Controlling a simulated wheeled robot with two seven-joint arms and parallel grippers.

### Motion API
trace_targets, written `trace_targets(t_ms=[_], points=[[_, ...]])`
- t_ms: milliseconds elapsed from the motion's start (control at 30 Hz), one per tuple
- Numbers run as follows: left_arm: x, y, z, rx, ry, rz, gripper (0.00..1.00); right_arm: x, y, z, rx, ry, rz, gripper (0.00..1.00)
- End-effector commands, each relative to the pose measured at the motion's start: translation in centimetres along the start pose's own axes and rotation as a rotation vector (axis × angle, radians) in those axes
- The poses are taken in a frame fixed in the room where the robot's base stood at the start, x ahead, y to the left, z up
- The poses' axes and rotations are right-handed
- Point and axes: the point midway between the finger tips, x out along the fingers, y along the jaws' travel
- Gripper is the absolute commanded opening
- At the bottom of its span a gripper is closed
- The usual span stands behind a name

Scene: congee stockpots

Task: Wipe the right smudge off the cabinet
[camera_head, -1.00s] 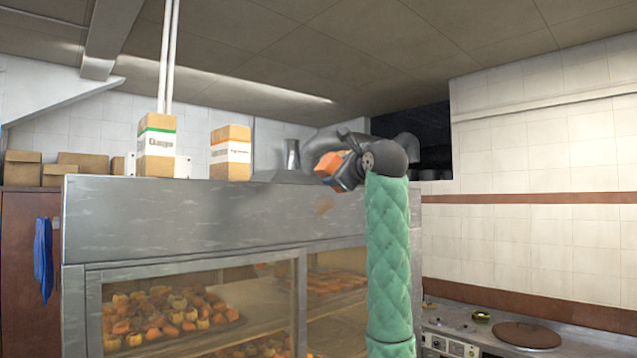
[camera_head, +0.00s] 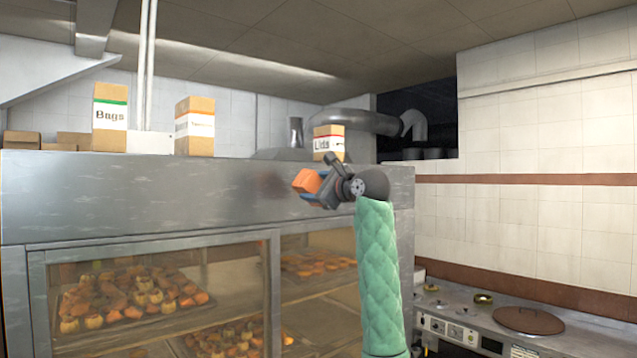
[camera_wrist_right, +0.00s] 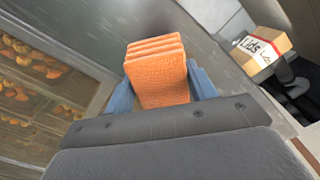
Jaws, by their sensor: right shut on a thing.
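The cabinet (camera_head: 130,205) is a steel food case with a brushed metal panel above glass doors. My right gripper (camera_head: 312,190) is shut on an orange sponge (camera_head: 305,180), in front of the right part of that panel. In the right wrist view the ridged sponge (camera_wrist_right: 157,75) sits between the blue fingers, its far end toward the metal panel (camera_wrist_right: 90,30). I cannot tell whether it touches. No clear smudge shows now; the sponge and gripper may hide it. A faint dark patch (camera_head: 272,187) left of the sponge may be a reflection. My left gripper is not in view.
A Bags box (camera_head: 110,118), another carton (camera_head: 195,126) and a Lids box (camera_head: 328,142) stand along the cabinet top. Food trays (camera_head: 130,300) lie behind the glass. A stove counter (camera_head: 480,320) with a round lid (camera_head: 528,320) is at lower right.

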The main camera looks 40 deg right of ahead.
Motion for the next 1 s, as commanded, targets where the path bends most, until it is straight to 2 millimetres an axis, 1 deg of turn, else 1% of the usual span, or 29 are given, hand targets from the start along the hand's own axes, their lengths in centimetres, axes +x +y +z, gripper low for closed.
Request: trace_targets(t_ms=[167, 400, 600, 800, 1000], points=[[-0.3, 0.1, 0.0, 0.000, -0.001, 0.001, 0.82, 1.3, -0.1, 0.0, 0.000, 0.001, 0.000, 0.38], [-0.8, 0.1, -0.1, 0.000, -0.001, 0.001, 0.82, 3.6, -0.1, 0.0, 0.000, 0.003, 0.000, 0.38], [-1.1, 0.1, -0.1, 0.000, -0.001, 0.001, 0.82, 5.0, -0.1, 0.0, 0.000, 0.003, 0.000, 0.38], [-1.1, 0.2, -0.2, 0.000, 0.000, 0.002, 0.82, 5.5, -0.1, 0.0, 0.000, 0.002, -0.002, 0.38], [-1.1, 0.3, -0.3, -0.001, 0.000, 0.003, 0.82, 5.6, -0.1, 0.0, 0.000, 0.001, -0.002, 0.38]])
